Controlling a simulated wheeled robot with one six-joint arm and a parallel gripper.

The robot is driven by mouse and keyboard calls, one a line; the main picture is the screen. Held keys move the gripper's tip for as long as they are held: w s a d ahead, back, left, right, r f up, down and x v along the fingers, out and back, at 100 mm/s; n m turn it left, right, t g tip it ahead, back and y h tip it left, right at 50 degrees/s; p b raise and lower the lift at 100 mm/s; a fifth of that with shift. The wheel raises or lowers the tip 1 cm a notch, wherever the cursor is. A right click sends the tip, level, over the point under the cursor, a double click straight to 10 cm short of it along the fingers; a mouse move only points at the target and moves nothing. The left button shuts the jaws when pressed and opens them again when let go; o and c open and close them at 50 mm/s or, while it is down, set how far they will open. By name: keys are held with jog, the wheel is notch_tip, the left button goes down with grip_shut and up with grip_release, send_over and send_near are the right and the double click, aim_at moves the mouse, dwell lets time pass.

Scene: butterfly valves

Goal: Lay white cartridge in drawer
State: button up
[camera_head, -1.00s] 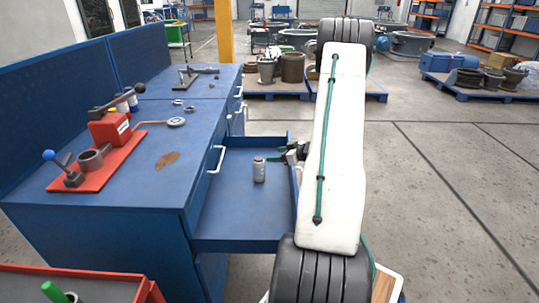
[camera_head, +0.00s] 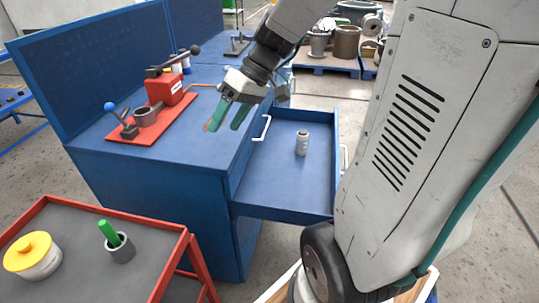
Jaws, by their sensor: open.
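The white cartridge (camera_head: 302,143) stands upright on the floor of the open blue drawer (camera_head: 270,186), towards its far right part. My gripper (camera_head: 225,126) hangs over the workbench top, left of the drawer and the cartridge. Its green fingers are apart and point down, with nothing between them. The gripper is clear of the cartridge. Nothing hides the cartridge.
The blue workbench (camera_head: 105,152) carries a red fixture (camera_head: 140,128) with levers. My arm fills the right side.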

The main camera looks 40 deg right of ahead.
jog(key=s+a+r+m+h, duration=0.1)
jog(key=s+a+h, duration=0.1)
jog(key=s, duration=0.6)
jog(key=s+a+r+m+g+h, duration=0.1)
jog(key=s+h, duration=0.3)
jog(key=s, duration=0.5)
jog(key=shift+a+m+h, duration=0.3)
jog(key=shift+a+m, duration=0.05)
jog(key=shift+m, duration=0.15)
jog(key=shift+s, duration=0.1)
